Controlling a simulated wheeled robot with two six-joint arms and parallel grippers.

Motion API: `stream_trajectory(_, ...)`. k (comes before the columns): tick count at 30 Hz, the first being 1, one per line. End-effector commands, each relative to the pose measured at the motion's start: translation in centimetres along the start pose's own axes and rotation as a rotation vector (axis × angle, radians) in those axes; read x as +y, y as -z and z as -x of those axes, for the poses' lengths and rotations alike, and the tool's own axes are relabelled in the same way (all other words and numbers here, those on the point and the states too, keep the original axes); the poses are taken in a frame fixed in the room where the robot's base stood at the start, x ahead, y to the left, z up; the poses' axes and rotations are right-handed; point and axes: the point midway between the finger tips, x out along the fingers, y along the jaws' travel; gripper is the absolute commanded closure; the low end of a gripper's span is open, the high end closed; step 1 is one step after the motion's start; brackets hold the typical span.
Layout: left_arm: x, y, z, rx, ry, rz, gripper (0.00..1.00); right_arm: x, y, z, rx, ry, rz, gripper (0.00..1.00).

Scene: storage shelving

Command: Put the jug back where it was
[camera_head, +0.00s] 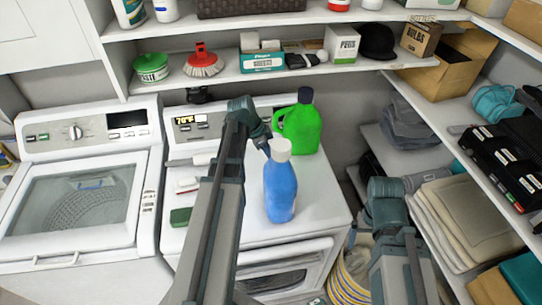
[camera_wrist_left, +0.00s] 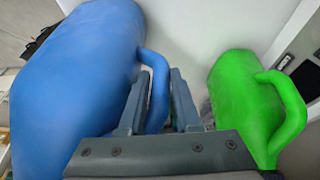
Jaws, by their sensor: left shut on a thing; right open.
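A blue jug (camera_head: 281,185) with a white cap is upright over the front part of the white machine top (camera_head: 240,222); I cannot tell if its base touches. In the left wrist view the blue jug (camera_wrist_left: 75,75) fills the left side. My left gripper (camera_wrist_left: 160,88) is shut on its handle (camera_wrist_left: 158,92), one finger on each side. A green jug (camera_head: 301,124) with a dark cap stands behind it, and shows at right in the left wrist view (camera_wrist_left: 240,105). My right gripper (camera_head: 385,192) is open and empty, right of the machine.
A green sponge (camera_head: 180,216) and a brush (camera_head: 187,185) lie on the machine's left side. A washer (camera_head: 75,200) stands at left. Shelves with a red brush (camera_head: 203,62) and boxes run behind. Folded towels (camera_head: 465,215) fill the right shelf; a striped basket (camera_head: 352,275) is below.

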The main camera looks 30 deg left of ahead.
Motion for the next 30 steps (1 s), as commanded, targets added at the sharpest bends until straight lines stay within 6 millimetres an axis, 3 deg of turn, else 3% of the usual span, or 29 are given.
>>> stream_trajectory(9, 0.11, 0.0, -0.12, 0.002, -0.003, 0.001, 1.0, -0.01, 0.0, -0.13, 0.0, 0.0, 0.001, 0.06)
stream_trajectory(10, 0.03, -0.05, -0.07, -0.002, 0.0, -0.001, 0.63, -0.01, 0.0, -0.07, 0.0, 0.0, 0.001, 0.06)
stream_trajectory(14, 0.03, -0.03, -0.05, -0.001, 0.0, -0.001, 0.4, 0.0, 0.0, -0.04, 0.0, 0.0, 0.001, 0.06)
stream_trajectory(30, 0.11, 0.08, 0.18, -0.001, -0.001, -0.002, 0.38, 0.02, -0.02, 0.2, 0.0, 0.0, 0.0, 0.06)
